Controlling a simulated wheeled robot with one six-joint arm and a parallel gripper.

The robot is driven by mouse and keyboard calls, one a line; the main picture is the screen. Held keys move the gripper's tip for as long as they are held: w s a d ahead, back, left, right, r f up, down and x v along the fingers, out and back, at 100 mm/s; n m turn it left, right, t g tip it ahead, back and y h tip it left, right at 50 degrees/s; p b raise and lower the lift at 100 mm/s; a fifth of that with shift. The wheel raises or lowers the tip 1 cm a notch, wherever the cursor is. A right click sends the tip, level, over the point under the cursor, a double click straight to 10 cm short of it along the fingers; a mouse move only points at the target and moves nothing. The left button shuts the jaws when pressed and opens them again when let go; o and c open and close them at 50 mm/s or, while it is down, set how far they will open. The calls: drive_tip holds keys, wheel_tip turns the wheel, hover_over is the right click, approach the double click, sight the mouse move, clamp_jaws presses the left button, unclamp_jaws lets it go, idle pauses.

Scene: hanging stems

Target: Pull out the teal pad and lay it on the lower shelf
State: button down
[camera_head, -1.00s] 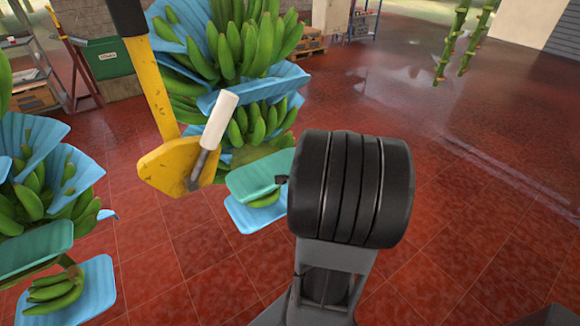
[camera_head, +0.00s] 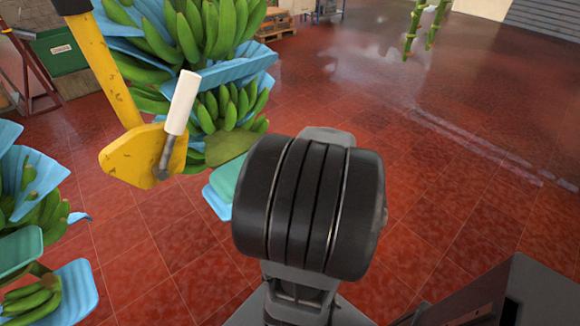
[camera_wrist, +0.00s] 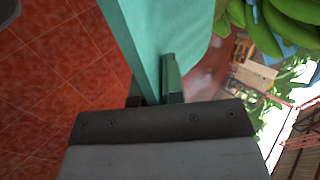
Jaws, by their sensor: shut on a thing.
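The teal pad (camera_wrist: 170,35) is in my gripper (camera_wrist: 152,92) in the wrist view, running up out of the frame. The jaws are shut on its near edge. In the head view a part of the teal pad (camera_head: 224,186) shows at the lower side of the middle banana stem (camera_head: 215,105), over a blue pad (camera_head: 216,203). My arm covers its right part and the gripper there. I cannot tell whether the pad still touches the bunch. The lower shelf cannot be made out.
A yellow arm with a white-handled tool (camera_head: 148,155) hangs left of the pad, close by. Another banana stem with blue and teal pads (camera_head: 22,250) hangs at the left. Open red tiled floor (camera_head: 450,200) lies to the right.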

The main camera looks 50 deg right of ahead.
drive_tip(key=shift+s+r, duration=0.1)
drive_tip(key=shift+r, duration=0.3)
drive_tip(key=s+a+b, duration=0.2)
drive_tip(key=s+b, duration=0.1)
drive_tip(key=s, duration=1.3)
drive_tip(key=shift+s+a+b, duration=0.15)
drive_tip(key=shift+s+b, duration=0.2)
drive_tip(key=shift+b, duration=0.05)
idle(0.4)
